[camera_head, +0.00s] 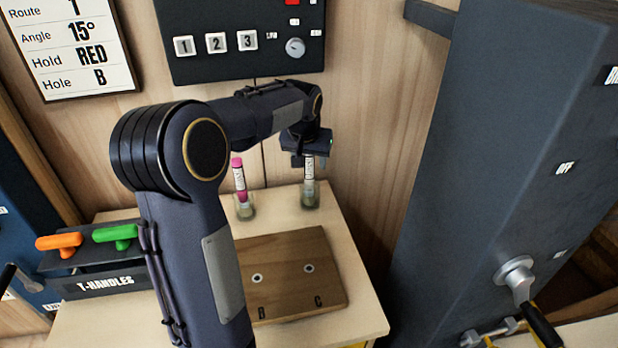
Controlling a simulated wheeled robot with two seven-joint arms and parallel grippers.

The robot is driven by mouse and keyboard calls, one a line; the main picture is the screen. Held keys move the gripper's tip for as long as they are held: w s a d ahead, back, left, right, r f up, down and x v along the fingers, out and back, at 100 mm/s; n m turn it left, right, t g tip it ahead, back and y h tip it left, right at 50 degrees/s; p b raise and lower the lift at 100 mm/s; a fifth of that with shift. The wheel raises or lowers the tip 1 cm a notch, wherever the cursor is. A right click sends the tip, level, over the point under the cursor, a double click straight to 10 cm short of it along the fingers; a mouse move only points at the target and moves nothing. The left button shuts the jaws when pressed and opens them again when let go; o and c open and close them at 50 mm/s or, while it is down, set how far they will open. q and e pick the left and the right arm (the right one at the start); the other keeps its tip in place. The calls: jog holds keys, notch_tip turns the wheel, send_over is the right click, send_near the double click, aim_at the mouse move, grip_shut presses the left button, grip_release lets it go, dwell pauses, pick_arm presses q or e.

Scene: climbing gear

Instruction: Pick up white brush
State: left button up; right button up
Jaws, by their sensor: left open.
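The white brush (308,169) stands upright in a small clear holder (311,196) at the back right of the wooden table. It has a white label with dark print. My left gripper (308,158) is open, directly above the brush at its upper end. The gripper hides the brush's top, and I cannot tell whether the fingers touch it. A pink brush (239,175) stands in a similar holder (244,208) to the left. My right gripper is out of view.
A wooden board (290,275) with holes lies on the table (366,290). A T-handles rack (105,282) with orange (59,242) and green (115,234) handles stands at left. A control panel (245,45) is on the back wall. A tall dark cabinet (490,160) bounds the right.

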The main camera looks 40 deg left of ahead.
pick_arm(q)
jog(key=shift+f, duration=0.15)
grip_shut()
dwell(0.4)
